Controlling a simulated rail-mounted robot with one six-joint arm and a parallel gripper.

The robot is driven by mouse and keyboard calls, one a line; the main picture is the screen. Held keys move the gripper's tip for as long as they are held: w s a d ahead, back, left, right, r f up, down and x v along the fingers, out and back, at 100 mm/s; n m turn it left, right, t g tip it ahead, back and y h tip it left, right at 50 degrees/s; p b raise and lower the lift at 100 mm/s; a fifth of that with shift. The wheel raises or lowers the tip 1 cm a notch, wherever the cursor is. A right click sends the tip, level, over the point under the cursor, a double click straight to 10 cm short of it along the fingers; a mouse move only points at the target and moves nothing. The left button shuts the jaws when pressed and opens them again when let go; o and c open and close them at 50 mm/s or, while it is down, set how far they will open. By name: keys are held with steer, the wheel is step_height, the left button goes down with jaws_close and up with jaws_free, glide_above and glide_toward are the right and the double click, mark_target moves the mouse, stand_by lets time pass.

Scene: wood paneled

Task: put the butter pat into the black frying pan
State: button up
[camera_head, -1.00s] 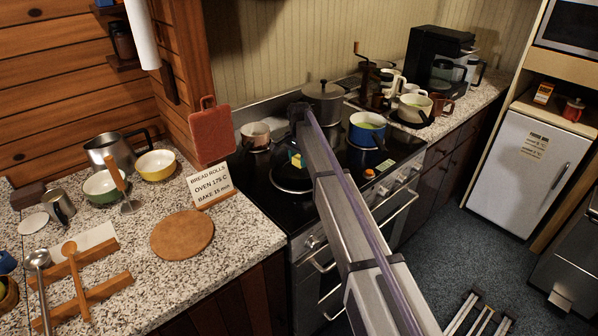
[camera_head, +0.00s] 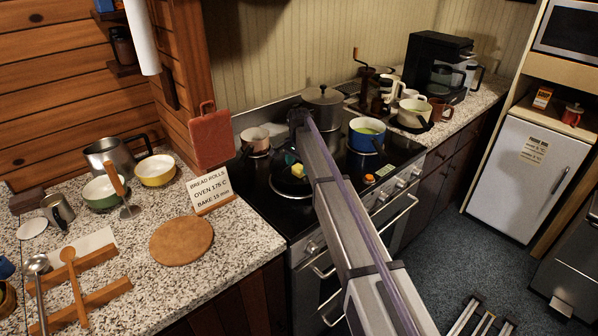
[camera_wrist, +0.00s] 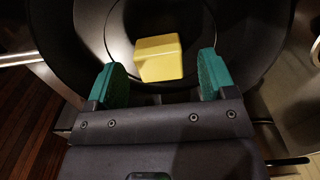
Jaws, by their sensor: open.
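The butter pat (camera_wrist: 158,58) is a small yellow block. In the wrist view it lies inside the black frying pan (camera_wrist: 95,25), on or just above its dark floor. In the head view the butter (camera_head: 297,170) shows over the pan (camera_head: 283,185) on the stove. My gripper (camera_wrist: 165,80) is open, with its two teal fingertips apart on either side of the butter's near edge. Gaps show between the butter and both fingertips. In the head view my arm hides part of the pan and most of the gripper.
On the stove (camera_head: 262,205) a blue pot (camera_head: 366,137) stands right of my arm, a grey lidded pot (camera_head: 322,108) behind it, and a small pot (camera_head: 256,141) at the back left. A recipe sign (camera_head: 211,190) and a round wooden board (camera_head: 181,238) are on the left counter.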

step_height(320, 180, up, 11)
steer(key=p, duration=1)
steer(key=shift+p, duration=0.4)
steer(key=shift+f, duration=0.1)
steer(key=s+d+f+n+b, duration=0.1)
steer(key=s+d+n, duration=0.2)
steer(key=s, duration=1.1)
steer(key=s+d+f+n+b, duration=0.1)
steer(key=s+d+n, duration=0.2)
steer(key=s, duration=1.1)
steer(key=s+d+f+n+b, duration=0.1)
steer(key=s+d+n, duration=0.2)
steer(key=s+d, duration=0.4)
steer(key=s, duration=0.8)
